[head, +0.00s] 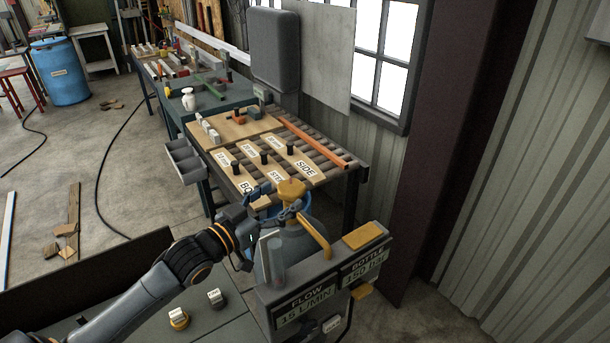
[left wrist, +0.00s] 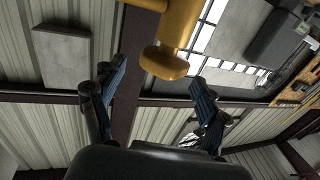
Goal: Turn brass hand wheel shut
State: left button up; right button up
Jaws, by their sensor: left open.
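The brass hand wheel (head: 291,189) shows in the head view on top of a grey gas bottle (head: 303,245). My left gripper (head: 281,212) is beside it, just below and to its left in the picture. In the left wrist view my left gripper (left wrist: 156,95) has its two fingers wide apart with nothing between the pads. A brass-coloured post with a rounded end (left wrist: 166,60) hangs just beyond the gap between the fingertips; I cannot tell whether it is part of the wheel. I see no clear contact. My right gripper is in neither view.
A yellow pipe (head: 314,238) curves down beside the bottle. A grey panel with FLOW (head: 305,302) and BOTTLE (head: 366,266) signs stands in front. Behind is a roller table with labelled boards (head: 250,162). A corrugated wall (head: 530,170) closes the right.

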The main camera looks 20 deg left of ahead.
aim_at(299, 181)
pick_arm(q)
jog(key=p+x, duration=0.2)
jog(key=x, duration=0.5)
jog(key=shift+w+a+p, duration=0.15)
jog(key=shift+w+p, duration=0.05)
jog(key=shift+p, duration=0.1)
jog(key=shift+w, duration=0.35)
jog(key=shift+w+d, duration=0.15)
jog(key=shift+d, duration=0.05)
jog(key=shift+f, duration=0.1)
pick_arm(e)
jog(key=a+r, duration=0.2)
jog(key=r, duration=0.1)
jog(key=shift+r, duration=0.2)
pick_arm(q)
jog(key=c, duration=0.9)
jog(key=shift+w, duration=0.15)
jog(key=shift+c, duration=1.1)
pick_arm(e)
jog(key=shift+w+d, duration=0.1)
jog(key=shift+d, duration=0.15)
pick_arm(q)
jog(key=shift+f, duration=0.2)
jog(key=shift+c, duration=0.6)
